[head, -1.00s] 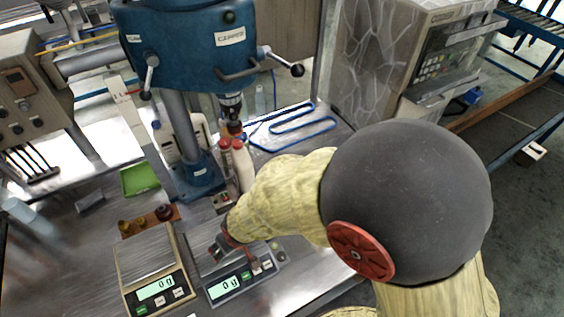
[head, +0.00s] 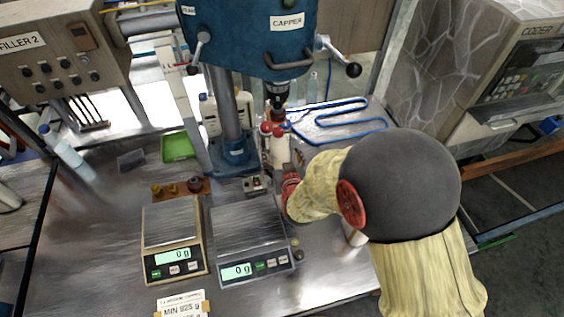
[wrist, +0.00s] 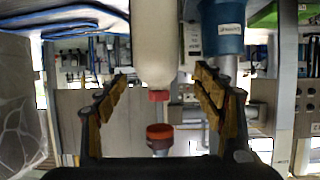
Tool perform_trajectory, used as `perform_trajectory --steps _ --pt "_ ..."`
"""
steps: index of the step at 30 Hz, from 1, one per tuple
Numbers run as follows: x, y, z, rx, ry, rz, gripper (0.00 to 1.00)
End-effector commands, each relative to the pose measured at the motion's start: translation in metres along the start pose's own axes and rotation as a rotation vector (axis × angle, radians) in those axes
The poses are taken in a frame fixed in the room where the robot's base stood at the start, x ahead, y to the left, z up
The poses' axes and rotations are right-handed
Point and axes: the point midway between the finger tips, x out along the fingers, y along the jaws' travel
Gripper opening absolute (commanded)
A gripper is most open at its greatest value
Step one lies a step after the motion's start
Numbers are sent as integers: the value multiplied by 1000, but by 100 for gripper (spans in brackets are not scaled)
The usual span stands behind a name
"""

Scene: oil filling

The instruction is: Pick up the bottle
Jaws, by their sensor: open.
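A white bottle with a red cap (head: 280,152) stands upright under the blue capper (head: 245,35). A second red cap shows just left of it, its bottle partly hidden. In the wrist view, which looks upside down, a white bottle (wrist: 153,42) hangs from the top edge with its red cap below. My gripper (head: 291,188) is just in front of the bottles in the head view, its fingers hard to see there. In the wrist view my gripper (wrist: 160,95) is open, with a finger on each side of the bottle's line, apart from it and empty.
Two scales, a beige one (head: 175,222) and a grey one (head: 245,230), both reading 0 g, stand in front of the capper. A green tray (head: 178,146) and a blue hose loop (head: 340,118) lie nearby. A white bottle (head: 210,115) stands behind the column.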

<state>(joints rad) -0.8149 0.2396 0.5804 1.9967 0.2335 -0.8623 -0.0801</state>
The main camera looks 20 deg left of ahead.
Motion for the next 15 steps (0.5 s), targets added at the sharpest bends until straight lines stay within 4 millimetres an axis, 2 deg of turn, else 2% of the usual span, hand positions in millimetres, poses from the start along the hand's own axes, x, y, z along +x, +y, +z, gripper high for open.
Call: perform_trajectory --steps 15 --pt "58 6 3 0 -1 0 68"
